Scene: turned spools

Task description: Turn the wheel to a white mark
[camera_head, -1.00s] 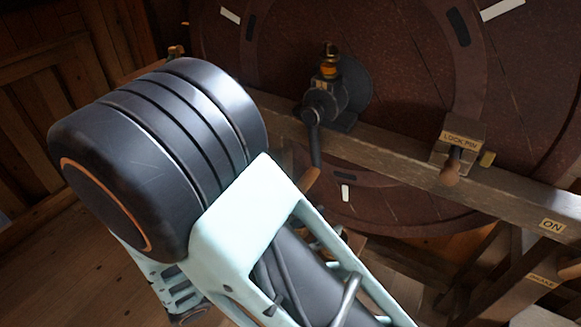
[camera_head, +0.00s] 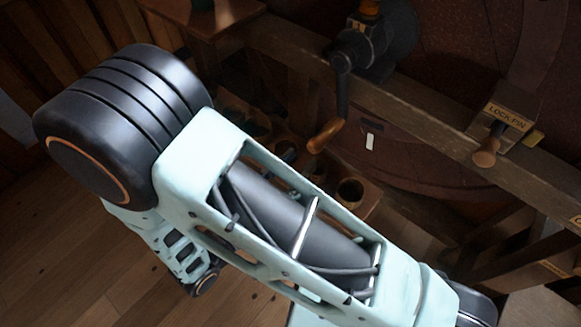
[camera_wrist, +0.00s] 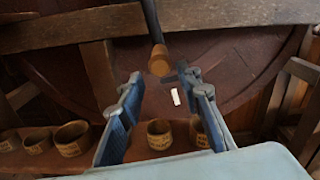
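The wheel (camera_head: 440,165) is a large dark red-brown disc behind a wooden beam. A white mark (camera_head: 370,142) shows on its lower part, and also in the wrist view (camera_wrist: 176,97). A black crank (camera_head: 343,95) on the beam hangs down and ends in a wooden handle (camera_head: 325,136). A lock pin (camera_head: 486,152) with a wooden knob sits on the beam to the right. In the wrist view my gripper (camera_wrist: 163,78) is open, with blue-padded fingers apart. The handle's round end (camera_wrist: 160,64) appears between and just above the fingertips; contact cannot be told.
The wooden beam (camera_head: 425,127) crosses in front of the wheel. Several small labelled cups stand on a low shelf, one a round cup (camera_wrist: 160,134). A small wooden table (camera_head: 205,18) stands at the top. Plank floor (camera_head: 60,270) is open at lower left.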

